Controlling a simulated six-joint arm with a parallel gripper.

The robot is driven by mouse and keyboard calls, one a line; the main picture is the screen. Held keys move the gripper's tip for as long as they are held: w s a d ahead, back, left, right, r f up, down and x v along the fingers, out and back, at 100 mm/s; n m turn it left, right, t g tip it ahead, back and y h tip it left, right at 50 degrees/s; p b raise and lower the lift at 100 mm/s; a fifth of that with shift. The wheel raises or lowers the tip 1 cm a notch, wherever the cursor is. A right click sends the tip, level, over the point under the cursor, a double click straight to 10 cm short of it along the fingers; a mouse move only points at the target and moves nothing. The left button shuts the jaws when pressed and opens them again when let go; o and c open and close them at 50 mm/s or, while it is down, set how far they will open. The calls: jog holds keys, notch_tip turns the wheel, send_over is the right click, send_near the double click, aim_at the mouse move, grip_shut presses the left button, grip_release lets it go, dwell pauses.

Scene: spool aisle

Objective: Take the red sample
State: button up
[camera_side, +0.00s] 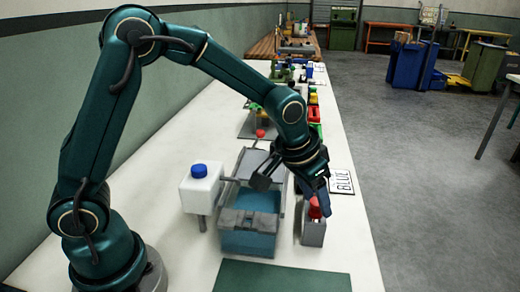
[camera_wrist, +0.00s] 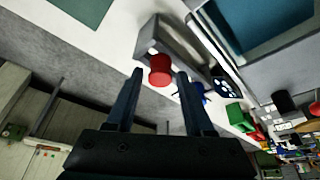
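The red sample (camera_side: 315,209) is a small red-topped piece standing in a narrow grey holder (camera_side: 312,231) on the right side of the white table. In the wrist view the red sample (camera_wrist: 160,70) shows as a round red top beside the grey holder (camera_wrist: 178,42), between my fingertips in the picture. My gripper (camera_side: 320,190) is just above the sample in the side view, and its fingers hide part of it. In the wrist view my gripper (camera_wrist: 160,74) has its two fingers apart with a gap around the red top. Contact cannot be seen.
A grey-rimmed bin with a blue inside (camera_side: 250,230) stands left of the holder. A white bottle with a blue cap (camera_side: 201,186) is further left. A dark green mat (camera_side: 282,278) is in front.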

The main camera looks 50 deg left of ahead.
grip_shut()
